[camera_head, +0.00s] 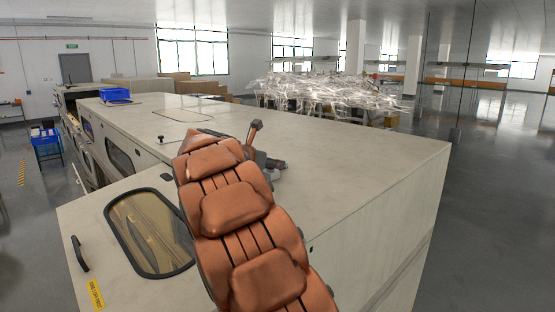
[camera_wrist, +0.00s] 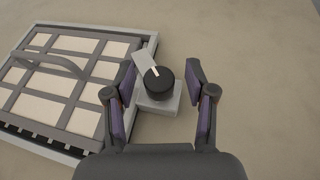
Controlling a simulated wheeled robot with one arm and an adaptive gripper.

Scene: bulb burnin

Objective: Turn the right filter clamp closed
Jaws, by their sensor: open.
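The clamp has a round black knob (camera_wrist: 158,83) with a white line on its top, on a light grey block (camera_wrist: 157,104). A flat grey plate (camera_wrist: 138,57) reaches from it up and left toward the corner of the filter (camera_wrist: 70,80), a framed grid of pale squares with a curved handle. The white line points up and slightly left. My gripper (camera_wrist: 160,68) is open, one finger on each side of the knob, with a gap visible to the right. I cannot tell whether the left finger touches. In the head view my arm hides the clamp.
A long pale machine housing (camera_head: 375,170) fills the middle of the head view, with a window (camera_head: 150,232) and a black handle (camera_head: 80,254) on its near side. A blue bin (camera_head: 115,95) stands on its far left. Clear floor lies to the right.

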